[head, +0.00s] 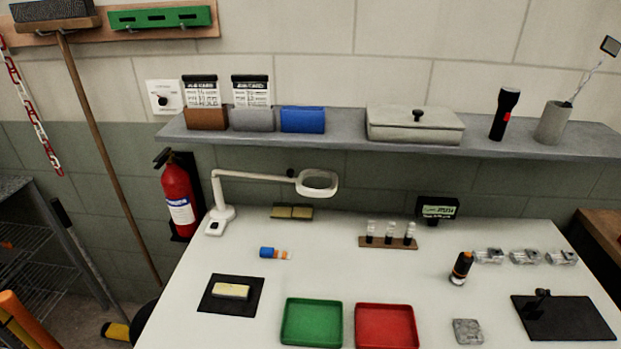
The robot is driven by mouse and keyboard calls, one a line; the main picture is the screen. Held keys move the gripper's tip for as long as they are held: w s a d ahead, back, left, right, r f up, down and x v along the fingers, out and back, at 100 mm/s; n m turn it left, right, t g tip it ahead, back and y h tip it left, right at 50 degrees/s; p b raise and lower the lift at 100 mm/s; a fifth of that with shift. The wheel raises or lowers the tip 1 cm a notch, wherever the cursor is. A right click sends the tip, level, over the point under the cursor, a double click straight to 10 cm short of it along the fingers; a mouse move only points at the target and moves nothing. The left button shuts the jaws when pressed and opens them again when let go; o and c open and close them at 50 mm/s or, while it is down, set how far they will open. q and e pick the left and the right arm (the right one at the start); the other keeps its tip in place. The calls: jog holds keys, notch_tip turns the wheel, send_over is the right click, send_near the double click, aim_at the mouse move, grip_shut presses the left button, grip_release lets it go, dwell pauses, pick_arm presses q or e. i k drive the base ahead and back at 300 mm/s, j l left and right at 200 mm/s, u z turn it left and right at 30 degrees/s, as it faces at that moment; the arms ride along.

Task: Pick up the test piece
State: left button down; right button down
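No thing is marked plainly as the test piece. A small grey, rough-looking square block (467,331) lies on the white table near its front edge, right of the red tray. A cream block (231,291) lies on a black mat (215,306) at the left of the table. I cannot tell which of them is the test piece. Neither of my grippers is in view.
A green tray (289,344) and a red tray (362,344) stand between the blocks. A dark bottle (461,268), a vial rack (388,243), several clear containers (525,257), a black plate (590,325) and a magnifier lamp (220,213) stand around. The table's centre is clear.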

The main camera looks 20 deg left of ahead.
aim_at(220, 290)
jog(key=u, duration=1.2)
jog(key=i+j+z, duration=0.15)
jog(key=j, duration=0.1)
